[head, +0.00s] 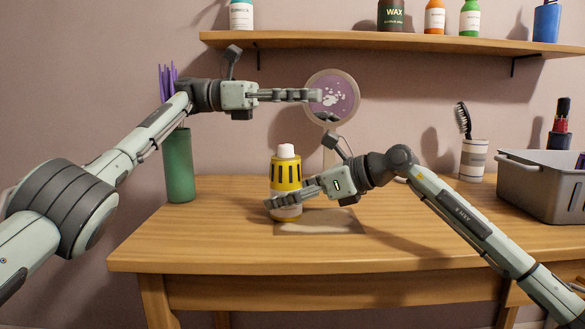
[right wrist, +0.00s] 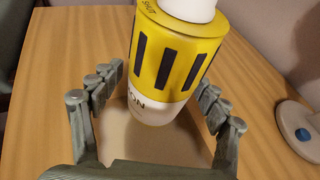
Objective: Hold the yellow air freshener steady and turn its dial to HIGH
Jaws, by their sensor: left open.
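The yellow air freshener (head: 287,172) stands upright on the table, with a white top, dark vertical slots and a pale lower part. In the right wrist view the yellow air freshener (right wrist: 172,55) shows "SHUT" near its top; HIGH is not visible. My right gripper (head: 270,202) is low at its base, with open fingers on either side. The right wrist view shows gaps between these fingers (right wrist: 160,85) and the body. My left gripper (head: 318,95) is open and empty, above and to the right of the air freshener, pointing right.
A round mirror (head: 345,88) stands behind my left gripper. A green vase (head: 178,165) is at the left, a brush cup (head: 473,160) and a grey bin (head: 535,190) at the right. A shelf (head: 400,42) with bottles hangs above. The table's front is clear.

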